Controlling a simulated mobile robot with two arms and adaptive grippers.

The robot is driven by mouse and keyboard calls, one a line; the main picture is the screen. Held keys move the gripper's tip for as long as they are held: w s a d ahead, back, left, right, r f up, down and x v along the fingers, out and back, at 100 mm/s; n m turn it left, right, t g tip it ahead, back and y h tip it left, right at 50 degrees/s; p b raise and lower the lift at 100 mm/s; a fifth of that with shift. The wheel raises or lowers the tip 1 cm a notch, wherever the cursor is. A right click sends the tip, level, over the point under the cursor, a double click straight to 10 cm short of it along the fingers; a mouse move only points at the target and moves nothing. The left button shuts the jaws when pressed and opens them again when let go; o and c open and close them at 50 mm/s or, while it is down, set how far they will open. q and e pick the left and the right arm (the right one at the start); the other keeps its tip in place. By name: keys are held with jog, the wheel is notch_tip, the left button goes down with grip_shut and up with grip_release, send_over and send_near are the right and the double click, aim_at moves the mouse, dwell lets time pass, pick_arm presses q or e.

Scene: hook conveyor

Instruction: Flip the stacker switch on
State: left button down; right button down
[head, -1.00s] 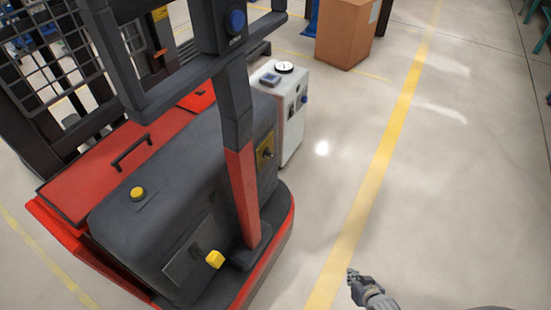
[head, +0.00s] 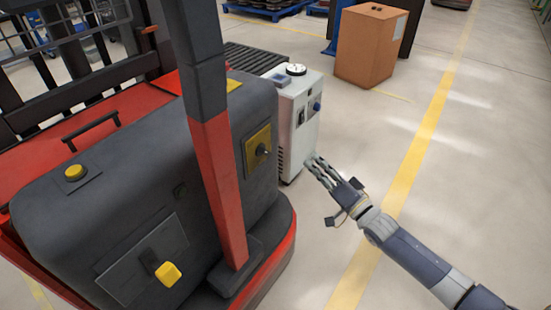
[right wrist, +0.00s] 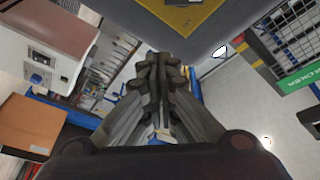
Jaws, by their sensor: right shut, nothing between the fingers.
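The stacker (head: 70,200) is a red and dark grey machine filling the left of the head view. A yellow plate (head: 254,140) with a dark switch knob (head: 262,150) is on its side, right of the red and grey post. I cannot tell the knob's position. Part of the yellow plate (right wrist: 190,14) shows at the top of the right wrist view. My right gripper (head: 314,162) is shut and empty, right of the switch and apart from it. Its closed fingers (right wrist: 163,58) point toward the stacker in the wrist view. My left gripper is not in view.
A white control box (head: 300,115) with a gauge on top stands just behind the stacker, near my right fingers. The post (head: 218,180) rises left of the switch. A cardboard box (head: 370,48) is farther back.

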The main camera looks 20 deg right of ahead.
aim_at(264, 151)
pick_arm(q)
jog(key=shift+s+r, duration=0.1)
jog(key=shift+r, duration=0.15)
pick_arm(e)
jog(key=shift+w+a+r+y, duration=0.15)
jog(key=shift+a+r+y, duration=0.35)
jog(key=shift+r, duration=0.2)
jog(key=shift+w, duration=0.1)
